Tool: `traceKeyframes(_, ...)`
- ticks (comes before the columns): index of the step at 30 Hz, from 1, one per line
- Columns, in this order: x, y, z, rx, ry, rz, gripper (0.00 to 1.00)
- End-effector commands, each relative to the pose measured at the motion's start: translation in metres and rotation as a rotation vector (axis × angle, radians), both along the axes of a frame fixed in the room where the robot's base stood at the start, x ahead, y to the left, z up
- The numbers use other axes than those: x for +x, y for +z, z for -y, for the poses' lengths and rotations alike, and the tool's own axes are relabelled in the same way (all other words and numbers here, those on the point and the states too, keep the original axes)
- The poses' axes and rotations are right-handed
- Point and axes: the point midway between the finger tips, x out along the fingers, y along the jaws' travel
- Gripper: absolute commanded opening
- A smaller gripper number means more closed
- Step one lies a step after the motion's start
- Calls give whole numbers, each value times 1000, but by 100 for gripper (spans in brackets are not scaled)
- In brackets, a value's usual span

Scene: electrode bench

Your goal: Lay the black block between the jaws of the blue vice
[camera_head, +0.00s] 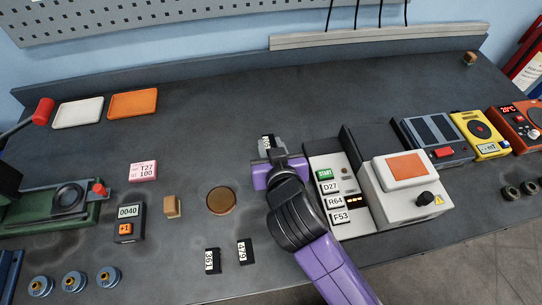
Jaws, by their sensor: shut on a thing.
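My purple gripper (268,158) is over the middle of the bench, shut on a black block with a white label (267,142). Only the far part of this block shows past the gripper; I cannot tell whether it touches the bench. Two more black blocks with white labels lie at the front: one labelled 361 (212,262) and one labelled 479 (246,252). A blue object (9,272), which may be the blue vice, is cut off at the lower left edge; its jaws cannot be made out.
A green machine (55,212) stands at the left, with several blue round parts (75,281) before it. A timer (129,224), a tan block (172,206) and a brown disc (221,201) lie between. A grey control unit (405,200) stands right of my arm. The back middle is clear.

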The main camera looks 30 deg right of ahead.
Motion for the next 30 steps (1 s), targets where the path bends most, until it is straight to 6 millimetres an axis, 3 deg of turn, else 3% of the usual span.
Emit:
traceKeyframes(12, 0, -44, 1, -2, 0, 0, 0)
traceKeyframes(25, 0, -50, 0, -1, 0, 2, 0)
traceKeyframes(26, 0, -49, 0, 0, 0, 0, 33)
traceKeyframes(28, 0, -49, 0, 0, 0, 0, 47)
traceKeyframes(30, 0, -49, 0, 0, 0, 0, 49)
